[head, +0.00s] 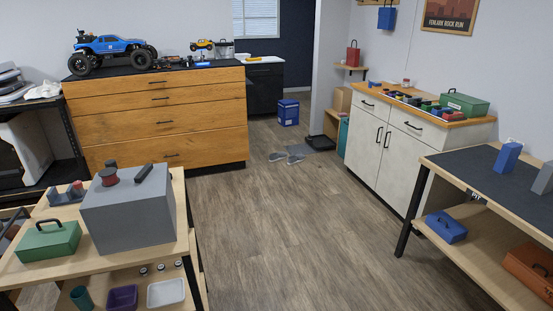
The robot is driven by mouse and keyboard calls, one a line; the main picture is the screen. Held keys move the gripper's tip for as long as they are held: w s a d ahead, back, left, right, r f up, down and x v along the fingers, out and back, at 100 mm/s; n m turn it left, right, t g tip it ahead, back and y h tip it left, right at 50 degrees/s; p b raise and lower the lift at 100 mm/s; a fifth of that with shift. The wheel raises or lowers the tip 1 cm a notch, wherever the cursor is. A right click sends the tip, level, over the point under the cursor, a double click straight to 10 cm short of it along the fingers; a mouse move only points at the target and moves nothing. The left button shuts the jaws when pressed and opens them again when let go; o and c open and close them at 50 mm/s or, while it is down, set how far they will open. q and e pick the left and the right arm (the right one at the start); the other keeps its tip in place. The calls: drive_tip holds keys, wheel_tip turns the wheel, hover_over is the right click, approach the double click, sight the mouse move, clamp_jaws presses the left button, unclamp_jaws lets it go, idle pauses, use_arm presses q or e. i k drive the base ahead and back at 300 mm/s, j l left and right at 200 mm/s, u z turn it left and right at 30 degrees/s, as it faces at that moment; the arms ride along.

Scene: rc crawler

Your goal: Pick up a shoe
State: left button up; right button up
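A pair of small grey shoes lies on the wood floor in the middle distance of the head view. The left shoe (277,157) is close beside the right shoe (295,160), in front of a dark mat. They are small here, so their exact shape and which way they point are hard to tell. Neither of my grippers is in view.
Open floor (270,230) runs toward the shoes. A wooden drawer cabinet (150,119) stands left of them, and a blue box (288,112) behind. A cart (45,270) with a grey box (130,212) is near left. A white cabinet (375,143) and workbench (505,200) line the right.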

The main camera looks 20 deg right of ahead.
sight(274, 157)
drive_tip(key=i+l, duration=0.1)
drive_tip(key=l, duration=0.4)
drive_tip(key=i+l+z, duration=0.35)
drive_tip(key=i+l, duration=0.75)
drive_tip(key=l, duration=0.15)
drive_tip(key=i+u, duration=0.1)
drive_tip(key=i, duration=0.6)
drive_tip(key=i+l+u, duration=0.1)
drive_tip(key=i, duration=0.6)
drive_tip(key=i+l, duration=0.15)
drive_tip(key=i, duration=0.6)
drive_tip(key=i+z, duration=0.15)
drive_tip(key=i, duration=0.4)
drive_tip(key=i+z, duration=0.15)
drive_tip(key=i, duration=0.4)
drive_tip(key=i+j+z, duration=0.15)
drive_tip(key=i, duration=0.4)
drive_tip(key=i+j+z, duration=0.15)
drive_tip(key=i, duration=0.4)
